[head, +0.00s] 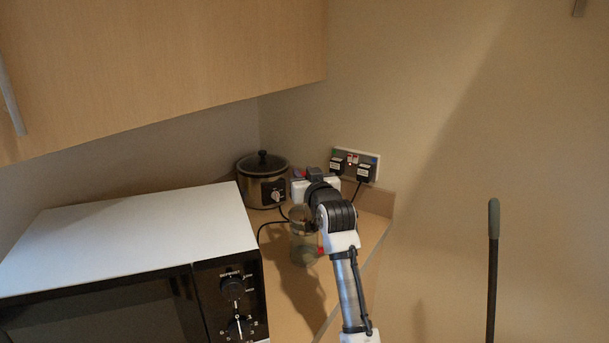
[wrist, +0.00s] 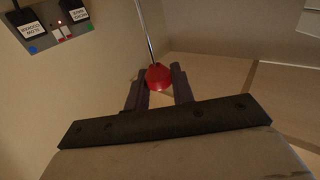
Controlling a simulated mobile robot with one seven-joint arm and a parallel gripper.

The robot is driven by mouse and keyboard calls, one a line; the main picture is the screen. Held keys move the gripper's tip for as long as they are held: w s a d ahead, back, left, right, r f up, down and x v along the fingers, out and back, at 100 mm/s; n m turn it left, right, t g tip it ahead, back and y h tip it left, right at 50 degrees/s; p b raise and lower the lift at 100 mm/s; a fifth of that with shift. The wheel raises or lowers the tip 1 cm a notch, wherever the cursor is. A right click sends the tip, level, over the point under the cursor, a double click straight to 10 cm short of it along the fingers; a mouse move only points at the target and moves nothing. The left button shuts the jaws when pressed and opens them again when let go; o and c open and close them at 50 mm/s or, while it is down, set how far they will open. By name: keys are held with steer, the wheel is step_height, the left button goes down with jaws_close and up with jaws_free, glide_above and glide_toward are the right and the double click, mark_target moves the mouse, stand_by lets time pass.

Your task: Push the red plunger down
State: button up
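The red plunger knob (wrist: 158,77) sits on a thin metal rod (wrist: 147,30) in the wrist view, which looks upside down. My gripper (wrist: 160,72) has its two dark fingers parted, one on each side of the knob. A slight gap seems to show on one side of the knob; contact is hard to judge. In the head view, a clear glass jar (head: 304,247) stands on the counter, partly behind my arm. My gripper there is mostly hidden by my wrist, and I cannot pick out the knob clearly.
A slow cooker (head: 262,178) stands behind the jar in the corner. A microwave (head: 130,245) fills the left. A wall socket with two plugs (head: 354,165) is behind my arm, with black cables on the counter (head: 298,300). A cupboard (head: 170,60) hangs above.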

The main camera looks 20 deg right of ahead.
mark_target(305, 212)
jaws_close()
step_height(305, 212, down, 9)
steer(key=b, duration=0.6)
steer(key=shift+r+b, duration=0.1)
steer(key=shift+b, duration=0.3)
steer(key=o, duration=0.9)
jaws_free()
steer(key=shift+c, duration=0.2)
steer(key=shift+r, duration=0.1)
steer(key=s+b, duration=0.4)
steer(key=s, duration=0.9)
steer(key=shift+s+a, duration=0.3)
steer(key=shift+s, duration=0.1)
